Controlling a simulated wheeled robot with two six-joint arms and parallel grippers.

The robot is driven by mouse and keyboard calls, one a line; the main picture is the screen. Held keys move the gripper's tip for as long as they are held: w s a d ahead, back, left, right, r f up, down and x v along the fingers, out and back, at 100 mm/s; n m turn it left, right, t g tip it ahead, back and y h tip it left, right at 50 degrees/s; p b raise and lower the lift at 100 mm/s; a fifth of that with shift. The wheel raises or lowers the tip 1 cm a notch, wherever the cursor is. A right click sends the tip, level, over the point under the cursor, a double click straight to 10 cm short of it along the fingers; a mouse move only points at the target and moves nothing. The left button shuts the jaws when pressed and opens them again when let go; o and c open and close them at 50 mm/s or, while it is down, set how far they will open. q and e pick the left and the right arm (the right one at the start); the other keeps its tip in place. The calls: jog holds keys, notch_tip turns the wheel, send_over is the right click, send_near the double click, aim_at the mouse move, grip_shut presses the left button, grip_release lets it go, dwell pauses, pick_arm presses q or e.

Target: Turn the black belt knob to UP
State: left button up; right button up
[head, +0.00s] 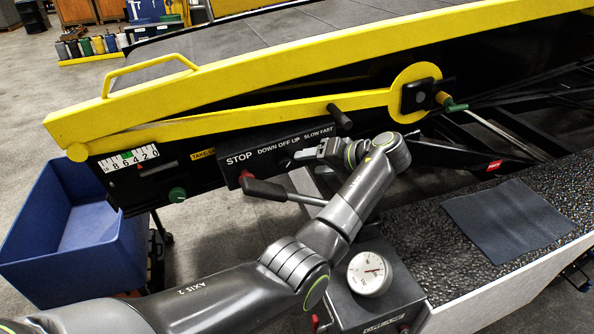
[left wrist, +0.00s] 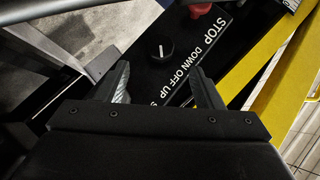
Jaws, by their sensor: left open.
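The black belt knob (left wrist: 160,49) sits on the black control panel (left wrist: 150,73) in the left wrist view. Its white mark runs nearly straight up and down in that picture; I cannot tell which word it points at. The words DOWN OFF UP are printed beside it. My left gripper (left wrist: 160,88) is open, its two fingers apart and empty, with the knob showing beyond the gap between them. In the head view the left gripper (head: 303,155) is close to the panel (head: 262,150) and the knob cannot be made out. My right gripper is not in view.
A red stop button (left wrist: 199,9) is beside the knob, at the STOP end of the panel. A dark lever (head: 280,192) sticks out below the panel. A yellow arm (head: 270,112) runs above it. A blue bin (head: 80,220) stands left, a dial gauge (head: 369,273) nearer me.

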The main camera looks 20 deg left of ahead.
pick_arm(q)
jog(key=b+v, duration=0.2)
jog(key=v, duration=0.6)
jog(key=shift+d, duration=0.25)
jog(key=shift+s+r, duration=0.1)
jog(key=shift+r, duration=0.05)
